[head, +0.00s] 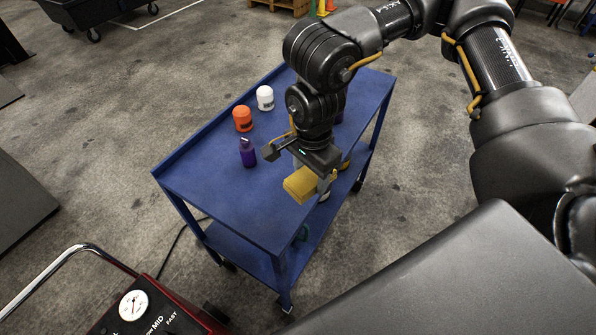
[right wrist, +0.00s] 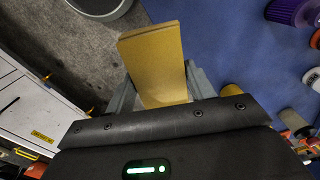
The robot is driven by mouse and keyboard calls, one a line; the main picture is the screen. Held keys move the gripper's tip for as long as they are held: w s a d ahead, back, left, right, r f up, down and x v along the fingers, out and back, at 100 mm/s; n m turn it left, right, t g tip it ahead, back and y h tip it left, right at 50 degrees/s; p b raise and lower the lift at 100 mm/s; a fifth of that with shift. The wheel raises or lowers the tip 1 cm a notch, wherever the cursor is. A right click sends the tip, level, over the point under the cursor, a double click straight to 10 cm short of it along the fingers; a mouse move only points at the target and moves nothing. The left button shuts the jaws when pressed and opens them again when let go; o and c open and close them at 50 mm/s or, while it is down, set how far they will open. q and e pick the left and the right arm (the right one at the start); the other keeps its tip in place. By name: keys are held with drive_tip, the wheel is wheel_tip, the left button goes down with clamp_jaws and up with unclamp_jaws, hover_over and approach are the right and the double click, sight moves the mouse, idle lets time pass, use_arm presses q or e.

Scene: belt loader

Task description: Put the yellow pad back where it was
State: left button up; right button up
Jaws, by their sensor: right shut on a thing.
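The yellow pad (head: 300,184) is a flat block held in my right gripper (head: 322,176), above the right edge of the blue cart's top (head: 215,187). In the right wrist view the pad (right wrist: 152,52) sticks out from between the two grey fingers of my right gripper (right wrist: 160,90), which are shut on it. The pad overlaps the cart's edge in the picture; I cannot tell its height above the top. My left gripper is in neither view.
On the cart top stand a purple bottle (head: 247,155), an orange container (head: 242,120) and a white container (head: 265,99). Another yellow thing (head: 346,162) is partly hidden beside my gripper. The cart's front left top is clear.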

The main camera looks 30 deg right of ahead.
drive_tip(key=m, duration=0.3)
drive_tip(key=shift+w+a+f, duration=0.1)
drive_tip(key=shift+f, duration=0.05)
drive_tip(key=m, duration=0.5)
drive_tip(key=shift+w+f, duration=0.1)
drive_tip(key=shift+w, duration=0.1)
drive_tip(key=m, duration=0.5)
drive_tip(key=shift+f+b, duration=0.1)
drive_tip(key=shift+b, duration=0.3)
drive_tip(key=m, duration=0.2)
drive_tip(key=shift+w+m, duration=0.15)
drive_tip(key=shift+m, duration=0.25)
drive_tip(key=shift+a+f+m, duration=0.1)
drive_tip(key=shift+m, duration=1.1)
drive_tip(key=m, duration=0.5)
drive_tip(key=shift+w+f+b, duration=0.15)
drive_tip(key=shift+w+b, duration=0.05)
drive_tip(key=shift+b, duration=0.15)
drive_tip(key=m, duration=0.4)
drive_tip(key=shift+w, duration=0.1)
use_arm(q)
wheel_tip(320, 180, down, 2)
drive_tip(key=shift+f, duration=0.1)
use_arm(e)
drive_tip(key=m, duration=0.5)
drive_tip(key=shift+w+f+m, duration=0.1)
drive_tip(key=shift+w+m, duration=0.05)
drive_tip(key=shift+m, duration=0.15)
